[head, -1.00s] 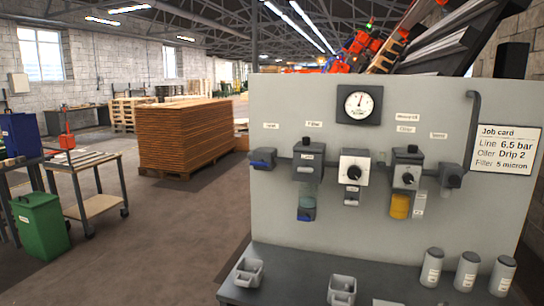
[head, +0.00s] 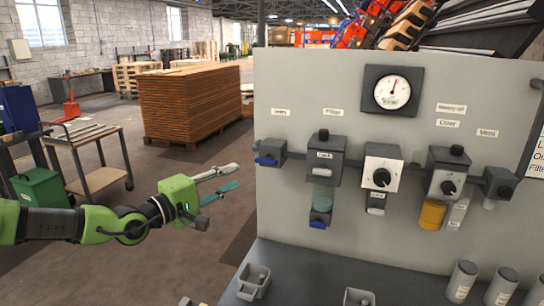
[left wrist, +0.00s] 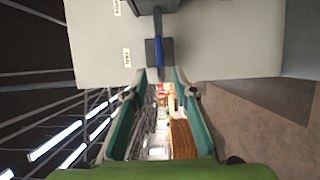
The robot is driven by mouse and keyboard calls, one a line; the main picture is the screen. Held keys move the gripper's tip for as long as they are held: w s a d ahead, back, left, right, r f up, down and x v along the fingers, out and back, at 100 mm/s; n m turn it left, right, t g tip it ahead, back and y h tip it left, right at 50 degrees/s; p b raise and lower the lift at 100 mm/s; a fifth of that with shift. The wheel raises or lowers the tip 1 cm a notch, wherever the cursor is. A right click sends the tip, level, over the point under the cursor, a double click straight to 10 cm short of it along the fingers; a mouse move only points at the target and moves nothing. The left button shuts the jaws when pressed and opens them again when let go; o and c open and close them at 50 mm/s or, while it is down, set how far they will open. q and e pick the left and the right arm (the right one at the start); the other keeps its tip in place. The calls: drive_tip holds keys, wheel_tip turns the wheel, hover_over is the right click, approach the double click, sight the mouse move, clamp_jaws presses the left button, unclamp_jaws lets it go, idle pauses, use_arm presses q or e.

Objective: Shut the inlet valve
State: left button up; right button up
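The inlet valve (head: 270,153) is a dark grey block with a blue handle, at the left end of the pipe row on the grey panel (head: 300,240). A small label is above it. The blue handle (head: 265,161) lies roughly level across the front of the valve. My left gripper (head: 236,176) is open and empty, left of the valve and a little lower, apart from it. In the left wrist view the blue handle (left wrist: 158,35) is just beyond my open fingertips (left wrist: 160,76).
A filter (head: 325,157), a regulator with a black knob (head: 381,172), an oiler (head: 445,180) and a vent valve (head: 498,183) line the panel, under a gauge (head: 393,90). A dark bench ledge (head: 310,275) with small trays is below.

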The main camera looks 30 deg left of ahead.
sight(263, 162)
use_arm(q)
drive_tip(key=w+p, duration=0.2)
drive_tip(key=w, duration=0.2)
drive_tip(key=w+d+p, duration=0.1)
drive_tip(key=w+p, duration=0.1)
drive_tip(key=w, duration=0.2)
drive_tip(key=w+d+p, duration=0.1)
drive_tip(key=w+p, duration=0.1)
drive_tip(key=w, duration=0.2)
drive_tip(key=shift+r+p, duration=0.15)
drive_tip(key=shift+p, duration=0.15)
drive_tip(key=shift+w+d, duration=0.1)
drive_tip(key=shift+w, duration=0.55)
clamp_jaws()
